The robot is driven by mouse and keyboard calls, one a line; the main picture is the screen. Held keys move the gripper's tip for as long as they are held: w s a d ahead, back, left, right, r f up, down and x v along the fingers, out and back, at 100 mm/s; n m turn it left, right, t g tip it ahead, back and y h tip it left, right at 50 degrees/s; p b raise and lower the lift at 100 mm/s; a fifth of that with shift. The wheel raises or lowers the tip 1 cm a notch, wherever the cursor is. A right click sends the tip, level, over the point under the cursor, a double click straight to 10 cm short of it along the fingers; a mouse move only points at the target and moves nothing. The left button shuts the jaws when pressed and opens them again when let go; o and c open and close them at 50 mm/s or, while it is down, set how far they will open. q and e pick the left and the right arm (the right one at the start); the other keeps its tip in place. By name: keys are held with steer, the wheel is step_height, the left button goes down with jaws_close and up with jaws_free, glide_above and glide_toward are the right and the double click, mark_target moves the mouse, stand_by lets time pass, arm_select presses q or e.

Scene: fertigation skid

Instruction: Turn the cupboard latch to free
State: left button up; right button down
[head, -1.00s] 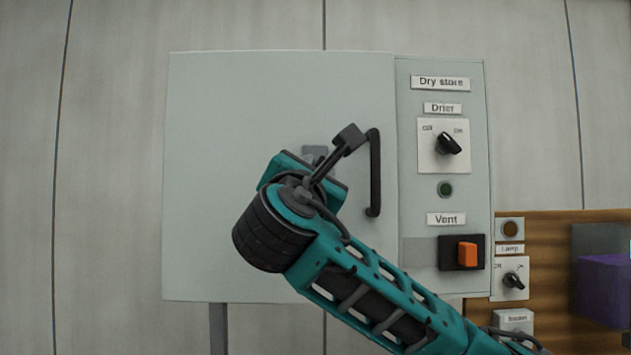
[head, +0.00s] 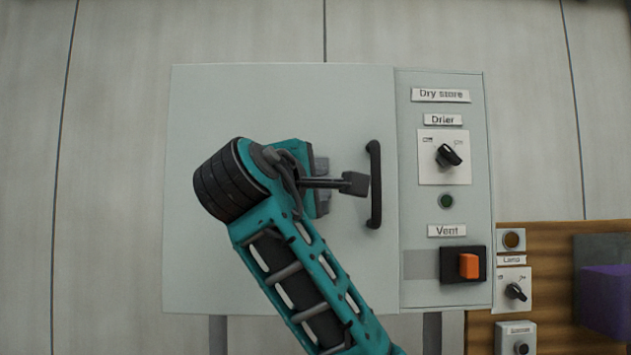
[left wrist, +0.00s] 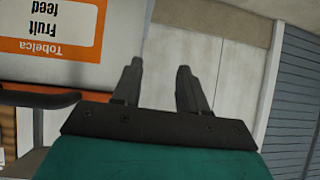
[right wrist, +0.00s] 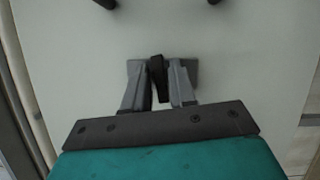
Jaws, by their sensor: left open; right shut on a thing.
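The cupboard (head: 240,100) is a pale grey box with its door closed and a dark upright bar handle (head: 375,185). The latch is a small dark lever (right wrist: 157,78) on a grey plate (right wrist: 190,68), left of the handle in the head view. My right gripper (right wrist: 158,90) is shut on the latch lever, one finger on each side. In the right wrist view the lever points up the picture, toward the handle ends. In the head view my right wrist hides the lever. My left gripper (left wrist: 155,85) is open and empty, away from the cupboard.
Right of the door are a Drier knob (head: 449,155), a green button (head: 446,201) and an orange Vent switch (head: 469,265). A wooden board (head: 560,235) carries a Lamp knob (head: 515,291). In the left wrist view a Tobelca Fruit feed label (left wrist: 55,35) shows close by.

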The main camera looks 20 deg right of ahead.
steer(key=shift+m+g, duration=0.3)
steer(key=shift+m, duration=0.6)
steer(key=c, duration=1.2)
jaws_free()
steer(key=shift+o, duration=0.2)
steer(key=b+v, duration=0.1)
steer(key=v, duration=1.2)
steer(key=shift+b, duration=0.4)
steer(key=shift+d, duration=0.1)
